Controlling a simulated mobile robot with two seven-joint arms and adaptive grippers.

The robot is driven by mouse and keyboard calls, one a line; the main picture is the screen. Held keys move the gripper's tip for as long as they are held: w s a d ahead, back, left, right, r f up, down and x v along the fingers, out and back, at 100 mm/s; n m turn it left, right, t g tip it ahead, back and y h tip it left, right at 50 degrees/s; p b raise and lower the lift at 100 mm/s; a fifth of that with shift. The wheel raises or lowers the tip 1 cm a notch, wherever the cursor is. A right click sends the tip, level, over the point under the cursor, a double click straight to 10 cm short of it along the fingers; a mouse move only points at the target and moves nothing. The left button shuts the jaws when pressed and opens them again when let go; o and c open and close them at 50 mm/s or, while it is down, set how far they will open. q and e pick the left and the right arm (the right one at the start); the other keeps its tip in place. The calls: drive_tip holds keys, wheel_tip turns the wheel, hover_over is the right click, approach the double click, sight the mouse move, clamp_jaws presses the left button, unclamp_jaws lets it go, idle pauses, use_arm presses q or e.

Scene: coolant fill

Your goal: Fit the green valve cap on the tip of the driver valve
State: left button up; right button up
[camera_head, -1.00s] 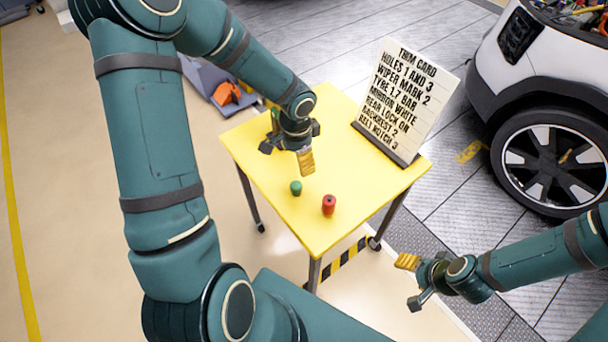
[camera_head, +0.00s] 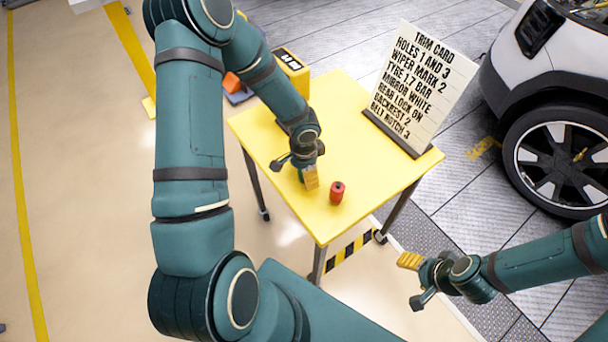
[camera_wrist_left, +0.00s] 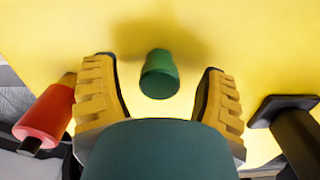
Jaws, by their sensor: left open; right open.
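The green valve cap (camera_wrist_left: 160,75) stands on the yellow table between the open fingers of my left gripper (camera_wrist_left: 158,92), apart from both, in the left wrist view. In the head view my left gripper (camera_head: 298,174) is low over the table and hides most of the cap; only a bit of green shows by the fingers. My right gripper (camera_head: 413,281) is open and empty, off the table's front right side. The driver valve cannot be made out clearly; the car wheel (camera_head: 560,155) is at the right.
A red cylinder (camera_head: 337,193) stands on the yellow table (camera_head: 345,110), just right of my left gripper; it also shows in the left wrist view (camera_wrist_left: 47,115). A trim card (camera_head: 424,85) stands at the table's right back. A yellow device (camera_head: 291,72) is at the back left.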

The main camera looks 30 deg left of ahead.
use_arm(q)
drive_tip(key=shift+f, duration=0.45)
drive_tip(key=c, duration=0.9)
